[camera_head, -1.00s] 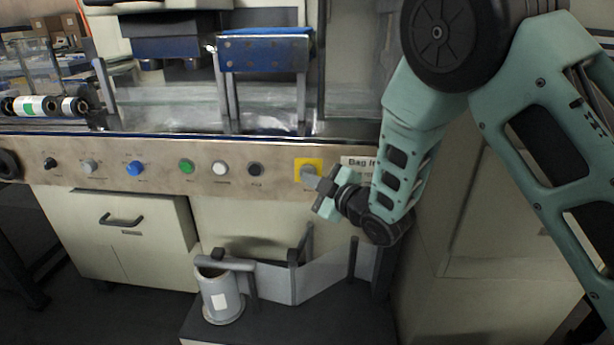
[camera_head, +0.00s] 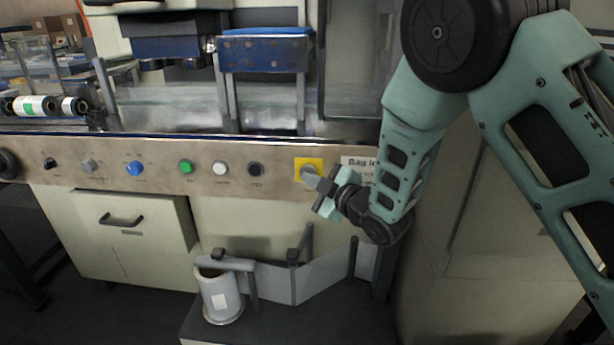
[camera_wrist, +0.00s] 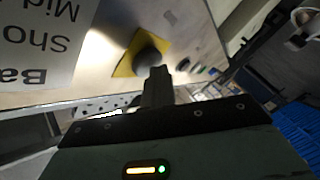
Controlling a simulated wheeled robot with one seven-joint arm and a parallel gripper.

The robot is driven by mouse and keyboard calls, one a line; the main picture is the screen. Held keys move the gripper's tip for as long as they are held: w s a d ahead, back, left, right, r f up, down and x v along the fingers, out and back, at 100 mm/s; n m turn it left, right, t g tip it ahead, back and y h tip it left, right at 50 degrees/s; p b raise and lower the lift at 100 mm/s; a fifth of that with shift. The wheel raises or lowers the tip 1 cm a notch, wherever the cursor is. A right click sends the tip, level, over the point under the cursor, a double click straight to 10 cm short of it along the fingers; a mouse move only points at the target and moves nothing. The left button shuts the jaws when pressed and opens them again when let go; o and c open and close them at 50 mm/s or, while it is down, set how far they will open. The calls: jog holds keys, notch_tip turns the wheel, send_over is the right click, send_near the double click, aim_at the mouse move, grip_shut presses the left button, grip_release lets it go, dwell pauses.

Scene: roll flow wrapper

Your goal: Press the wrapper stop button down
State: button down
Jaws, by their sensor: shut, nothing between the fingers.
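The button on the yellow square plate (camera_head: 300,162), at the right end of the metal control panel, has a round grey knob (camera_head: 308,170). I take it for the stop button; no label on it is readable. In the wrist view the dark round knob (camera_wrist: 148,60) stands out from the yellow plate (camera_wrist: 125,68). My gripper (camera_head: 313,179) is shut and empty, with its tips at the knob's lower right. In the wrist view the shut fingertips (camera_wrist: 157,74) are right by the knob's lower edge; I cannot tell whether they touch it.
Left along the panel sit a dark button (camera_head: 256,169), a white one (camera_head: 220,168), a green one (camera_head: 186,167) and a blue one (camera_head: 135,168). A label sign (camera_head: 360,163) is right of the yellow plate. A grey container (camera_head: 220,298) stands below.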

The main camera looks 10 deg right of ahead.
jog(key=shift+w+d, duration=0.1)
jog(key=shift+w, duration=0.35)
jog(key=shift+d+r, duration=0.1)
jog(key=shift+s, duration=0.25)
jog(key=shift+s+b, duration=0.1)
jog(key=shift+b, duration=0.2)
jog(key=s+a+b, duration=0.1)
jog(key=s, duration=0.5)
jog(key=shift+a, duration=0.15)
dwell(0.3)
